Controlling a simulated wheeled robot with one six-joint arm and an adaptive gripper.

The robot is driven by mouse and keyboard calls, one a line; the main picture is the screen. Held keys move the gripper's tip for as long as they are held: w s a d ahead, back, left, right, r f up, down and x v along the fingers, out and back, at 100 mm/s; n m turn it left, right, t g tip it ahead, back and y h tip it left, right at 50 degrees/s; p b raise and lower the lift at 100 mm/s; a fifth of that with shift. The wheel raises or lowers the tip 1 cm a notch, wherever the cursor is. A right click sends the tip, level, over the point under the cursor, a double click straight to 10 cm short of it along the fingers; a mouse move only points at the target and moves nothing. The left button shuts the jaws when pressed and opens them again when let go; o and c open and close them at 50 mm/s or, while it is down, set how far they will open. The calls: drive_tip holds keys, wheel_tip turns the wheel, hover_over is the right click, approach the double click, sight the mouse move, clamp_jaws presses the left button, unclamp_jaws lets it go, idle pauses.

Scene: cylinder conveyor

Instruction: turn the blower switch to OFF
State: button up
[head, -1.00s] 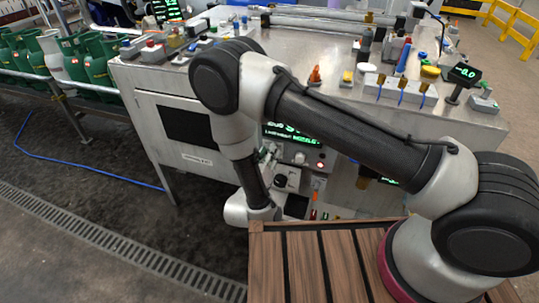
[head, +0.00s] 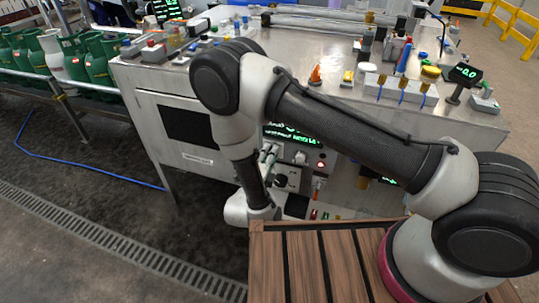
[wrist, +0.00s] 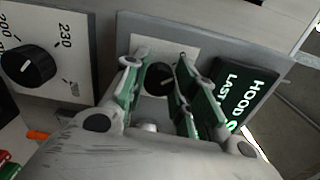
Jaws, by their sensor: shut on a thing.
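In the wrist view, a small black rotary knob (wrist: 160,78) sits on a pale plate beside a green-lettered display (wrist: 247,95) that reads HOOD and LAST. I take it for the blower switch; no ON or OFF marks are readable. My gripper (wrist: 157,72) has one green-padded finger on either side of this knob and is shut on it. The fingers cover part of the plate around it. In the head view, my gripper (head: 268,158) is at the machine's front panel, partly hidden by my own arm, and its contact is too small to make out.
A larger black dial (wrist: 28,66) with temperature numbers is left of the knob in the wrist view. The steel machine top (head: 290,50) carries many small parts. Green gas cylinders (head: 75,55) stand at far left. A wooden slatted surface (head: 320,265) is close below my arm.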

drive_tip(key=shift+n, duration=0.6)
drive_tip(key=o, duration=1)
